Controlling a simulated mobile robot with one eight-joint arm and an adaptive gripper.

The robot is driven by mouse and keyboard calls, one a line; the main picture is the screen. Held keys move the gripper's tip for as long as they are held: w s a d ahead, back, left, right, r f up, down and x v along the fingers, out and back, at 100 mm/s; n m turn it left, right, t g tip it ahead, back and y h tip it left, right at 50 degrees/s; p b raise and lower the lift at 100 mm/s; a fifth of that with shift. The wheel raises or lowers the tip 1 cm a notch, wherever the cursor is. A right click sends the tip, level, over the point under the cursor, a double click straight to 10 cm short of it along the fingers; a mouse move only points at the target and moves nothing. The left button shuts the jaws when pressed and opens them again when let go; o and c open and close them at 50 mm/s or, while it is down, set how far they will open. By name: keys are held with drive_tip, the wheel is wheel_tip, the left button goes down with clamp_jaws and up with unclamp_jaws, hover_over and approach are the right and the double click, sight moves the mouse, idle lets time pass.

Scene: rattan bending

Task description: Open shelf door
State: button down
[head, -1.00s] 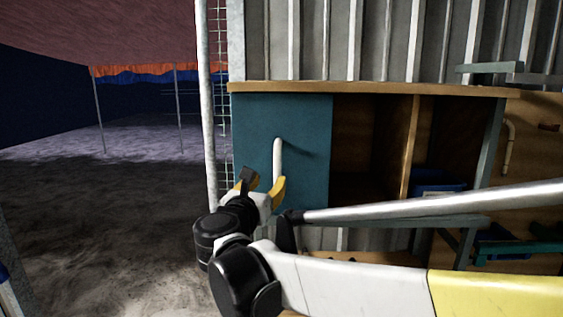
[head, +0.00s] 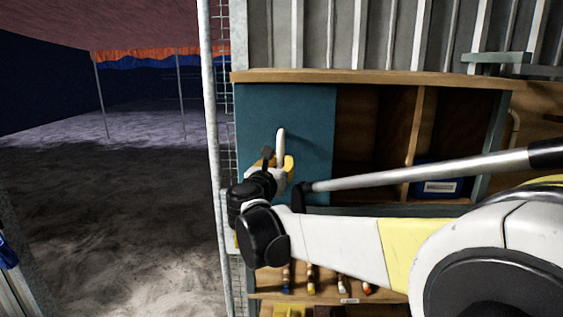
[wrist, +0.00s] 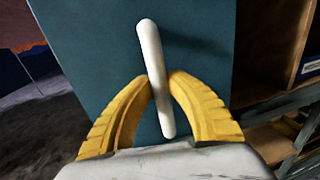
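The shelf door (head: 300,112) is a flat teal panel covering the left part of the wooden shelf. Its upright white handle (head: 281,144) stands out from it. In the wrist view the handle (wrist: 151,50) runs slightly tilted between the yellow fingers of my gripper (wrist: 159,78). Both fingertips appear to bear on its sides, around mid-length. In the head view my gripper (head: 278,161) is at the handle's lower part, in front of the door. The contact is partly hidden there by the wrist.
Open compartments are right of the door; a blue bin (head: 437,188) sits in one. A grey bar (head: 420,170) crosses in front of the shelf. A mesh fence post (head: 213,150) stands close left. Handled tools (head: 312,280) lie below. Open ground (head: 100,220) extends left.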

drive_tip(key=shift+d, duration=0.15)
drive_tip(key=d+b, duration=0.3)
drive_tip(key=d, duration=2.1)
drive_tip(key=shift+s+d, duration=0.25)
drive_tip(key=shift+s, duration=0.2)
drive_tip(key=c, duration=1.3)
unclamp_jaws()
drive_tip(key=v, duration=1.2)
